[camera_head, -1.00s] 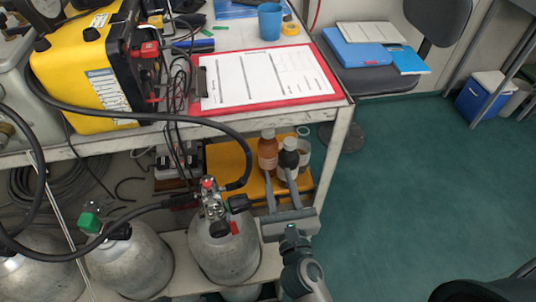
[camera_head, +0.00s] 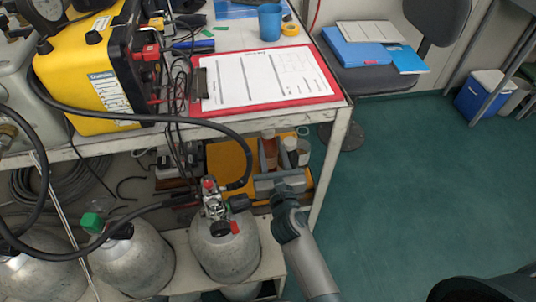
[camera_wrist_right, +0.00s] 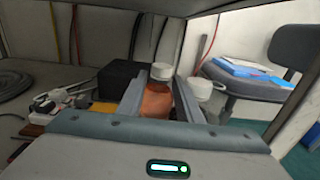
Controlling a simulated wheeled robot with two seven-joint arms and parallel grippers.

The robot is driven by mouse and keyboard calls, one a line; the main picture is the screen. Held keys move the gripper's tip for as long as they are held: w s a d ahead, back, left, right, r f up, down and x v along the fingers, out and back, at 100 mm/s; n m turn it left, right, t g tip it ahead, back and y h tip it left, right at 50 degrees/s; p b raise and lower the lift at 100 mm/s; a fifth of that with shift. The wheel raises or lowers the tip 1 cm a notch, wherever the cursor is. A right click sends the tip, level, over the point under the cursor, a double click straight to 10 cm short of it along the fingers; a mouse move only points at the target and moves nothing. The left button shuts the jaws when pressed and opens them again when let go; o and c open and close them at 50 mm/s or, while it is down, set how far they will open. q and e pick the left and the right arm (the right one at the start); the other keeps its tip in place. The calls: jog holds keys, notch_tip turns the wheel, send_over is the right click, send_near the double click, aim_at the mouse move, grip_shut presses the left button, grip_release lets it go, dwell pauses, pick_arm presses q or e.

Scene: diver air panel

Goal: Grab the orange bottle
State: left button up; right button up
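The orange bottle (camera_wrist_right: 157,100) has a white cap and stands upright between the two fingers of my right gripper (camera_wrist_right: 158,98) in the right wrist view. The fingers are apart, one on each side of it; I see no clear sign that they are clamped on it. In the head view, my right gripper (camera_head: 274,160) reaches in under the table top, and the bottle (camera_head: 270,150) is partly hidden by the fingers. My left gripper is not in view.
A yellow case (camera_head: 228,160) lies on the lower shelf. Grey cylinders (camera_head: 225,252) with valves and hoses stand left of my arm. The table top (camera_head: 235,38) is above the gripper.

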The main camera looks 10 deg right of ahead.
aim_at(269, 137)
jog(key=shift+w+d+r, duration=0.1)
jog(key=shift+w+d, duration=0.05)
jog(key=shift+w, duration=2.45)
grip_shut()
jog(key=shift+r, duration=0.1)
